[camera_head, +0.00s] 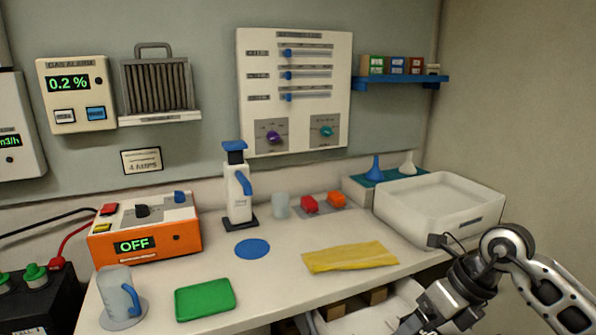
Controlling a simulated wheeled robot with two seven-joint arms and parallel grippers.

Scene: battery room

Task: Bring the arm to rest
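My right arm comes in from the lower right. My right gripper (424,322) points down and left at the bottom edge of the picture, in front of the counter. Its fingertips are cut off or too dark to make out, so I cannot see whether it is open or shut. No object shows in it. My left arm and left gripper are not in view.
The white counter (290,285) carries an orange charger (165,248) reading OFF, a jug (116,290), a green tray (205,299), a white dispenser (238,190), a yellow cloth (349,257) and a white basin (480,222). The basin stands close to my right arm.

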